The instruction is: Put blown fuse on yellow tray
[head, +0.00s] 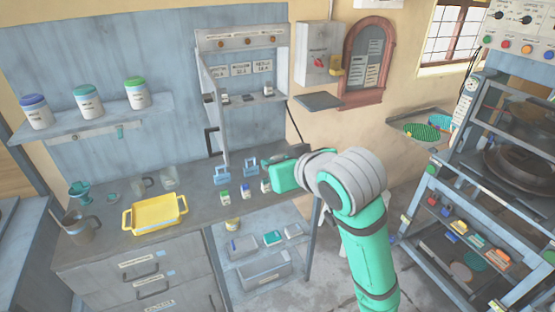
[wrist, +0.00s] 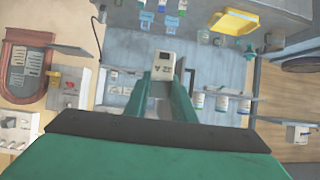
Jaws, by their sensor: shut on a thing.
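My gripper (head: 268,163) is in front of the fuse cabinet, above the right part of the workbench. In the wrist view its two green fingers (wrist: 165,92) are shut on a small whitish fuse (wrist: 163,65) with dark marking on its face. In the head view I cannot make out this held fuse. The yellow tray (head: 155,215) lies on the workbench to the left of my gripper, and its inside looks empty. It also shows at the upper right of the wrist view (wrist: 233,22), well apart from the gripper.
The open grey fuse cabinet (head: 240,42) stands behind the bench with its door swung out. A shelf (head: 95,118) with jars hangs above.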

